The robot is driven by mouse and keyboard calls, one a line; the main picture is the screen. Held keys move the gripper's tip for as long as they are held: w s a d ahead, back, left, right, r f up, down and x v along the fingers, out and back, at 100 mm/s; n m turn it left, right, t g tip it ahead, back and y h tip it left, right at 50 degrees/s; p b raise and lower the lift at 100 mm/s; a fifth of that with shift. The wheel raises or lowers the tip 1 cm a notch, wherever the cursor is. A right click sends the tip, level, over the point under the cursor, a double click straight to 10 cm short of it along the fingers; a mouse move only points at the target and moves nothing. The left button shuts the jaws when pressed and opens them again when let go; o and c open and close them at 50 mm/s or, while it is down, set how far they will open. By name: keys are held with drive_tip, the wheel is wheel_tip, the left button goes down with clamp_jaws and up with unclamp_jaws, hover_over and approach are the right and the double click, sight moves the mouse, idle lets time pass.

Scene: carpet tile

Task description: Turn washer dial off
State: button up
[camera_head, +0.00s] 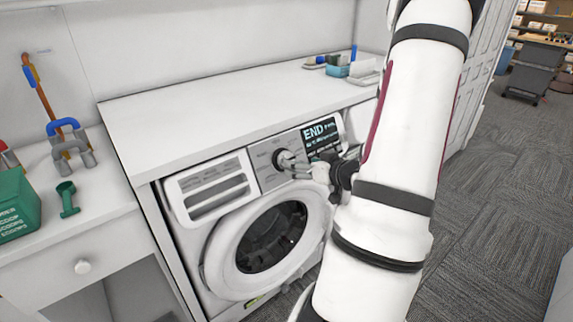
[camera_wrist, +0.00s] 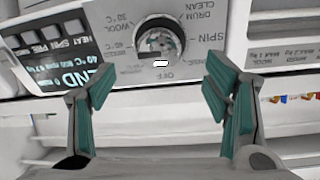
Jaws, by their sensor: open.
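The washer (camera_head: 215,235) stands under a white counter, its round door closed. Its dial (camera_head: 284,158) is a round knob on the grey control panel, left of a dark display (camera_head: 321,133) reading END. In the wrist view the dial (camera_wrist: 159,42) shows upside down, with labels such as OFF, WOOL, SPIN and DRUM CLEAN around it. A white mark on the dial faces the OFF label. My gripper (camera_head: 296,166) is in front of the panel beside the dial. In the wrist view my gripper (camera_wrist: 159,86) is open, its green-padded fingers on either side of the dial, apart from it.
The white counter top (camera_head: 190,105) above the washer is mostly clear. A blue container (camera_head: 337,70) and a white tray (camera_head: 365,78) stand at its back right. A green box (camera_head: 17,207) and green scoop (camera_head: 68,199) are at left. Carpet floor (camera_head: 500,200) is open at right.

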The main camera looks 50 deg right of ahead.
sight(285, 155)
drive_tip(key=b+x, duration=0.1)
drive_tip(key=x, duration=0.7)
drive_tip(key=shift+w+d, duration=0.1)
drive_tip(key=c, duration=1.1)
